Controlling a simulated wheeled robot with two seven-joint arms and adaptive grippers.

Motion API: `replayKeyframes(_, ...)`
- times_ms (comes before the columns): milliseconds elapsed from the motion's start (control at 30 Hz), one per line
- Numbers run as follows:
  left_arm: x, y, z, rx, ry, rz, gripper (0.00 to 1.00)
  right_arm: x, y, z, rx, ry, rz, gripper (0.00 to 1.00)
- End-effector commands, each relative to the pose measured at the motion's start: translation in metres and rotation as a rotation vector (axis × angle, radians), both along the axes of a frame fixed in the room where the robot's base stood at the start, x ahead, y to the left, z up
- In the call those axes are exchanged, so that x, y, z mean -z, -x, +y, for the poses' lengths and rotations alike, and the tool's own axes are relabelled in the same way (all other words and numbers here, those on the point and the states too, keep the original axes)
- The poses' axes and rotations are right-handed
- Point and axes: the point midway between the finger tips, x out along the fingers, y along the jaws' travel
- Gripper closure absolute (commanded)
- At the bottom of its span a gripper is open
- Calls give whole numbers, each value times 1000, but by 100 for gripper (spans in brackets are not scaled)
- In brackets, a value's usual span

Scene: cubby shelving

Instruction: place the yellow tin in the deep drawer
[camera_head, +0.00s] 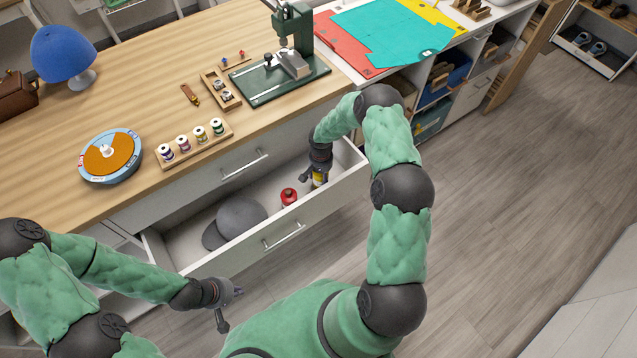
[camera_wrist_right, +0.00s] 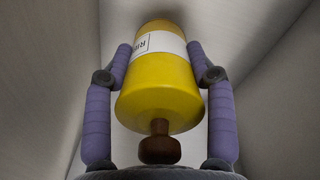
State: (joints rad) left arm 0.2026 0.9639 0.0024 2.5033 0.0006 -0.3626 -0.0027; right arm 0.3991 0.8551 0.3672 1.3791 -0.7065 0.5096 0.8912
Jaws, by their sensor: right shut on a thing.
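The yellow tin (camera_wrist_right: 160,95) has a white label and a brown knob, and sits between the two purple fingers of my right gripper (camera_wrist_right: 160,75). In the head view the tin (camera_head: 320,177) shows just under my right gripper (camera_head: 318,172), inside the right end of the open deep drawer (camera_head: 190,225). My right gripper is shut on it. Whether the tin touches the drawer floor is hard to tell. My left gripper (camera_head: 229,306) is in front of the drawer, low and away from the tin; its fingers appear apart and empty.
A grey cap (camera_head: 237,219) and a red tin (camera_head: 289,196) lie in the drawer, the red one just left of the yellow tin. A shut drawer (camera_head: 215,185) is above. The wooden top holds a spool rack (camera_head: 195,147) and a green press (camera_head: 285,75).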

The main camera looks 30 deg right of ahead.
Motion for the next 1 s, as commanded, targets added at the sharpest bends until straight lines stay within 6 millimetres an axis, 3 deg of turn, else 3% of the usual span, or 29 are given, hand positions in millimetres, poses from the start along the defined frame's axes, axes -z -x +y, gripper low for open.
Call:
replayKeyframes(400, 15, 0, 0, 0, 0, 0, 100, 41, -1, -1, 1, 1, -2, 78)
replayKeyframes(800, 18, 0, 0, 0, 0, 0, 100, 44, -1, -1, 0, 0, -2, 78)
replayKeyframes(833, 18, 0, 0, 0, 0, 0, 100, 44, -1, -1, 0, 1, -2, 38)
replayKeyframes(900, 17, 0, 0, 0, 0, 0, 100, 43, -1, -1, 0, 1, -2, 20)
replayKeyframes(1000, 17, 0, 0, 0, 0, 0, 100, 43, -1, -1, 0, 1, -2, 20)
